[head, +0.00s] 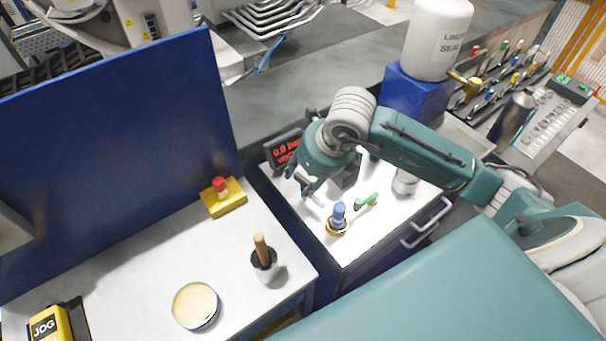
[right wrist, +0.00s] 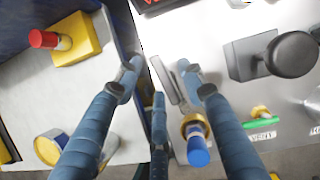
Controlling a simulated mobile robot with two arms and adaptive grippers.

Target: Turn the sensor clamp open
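A black round knob on a grey block (right wrist: 290,54) is to the right. My left gripper is not in view.
A blue-capped brass fitting (head: 338,217) and a green-handled valve (head: 366,201) stand close to the right gripper. A red-digit display (head: 285,150) is behind it. On the left table are a yellow box with red button (head: 222,196), a brush pot (head: 264,264) and a round tin (head: 196,305).

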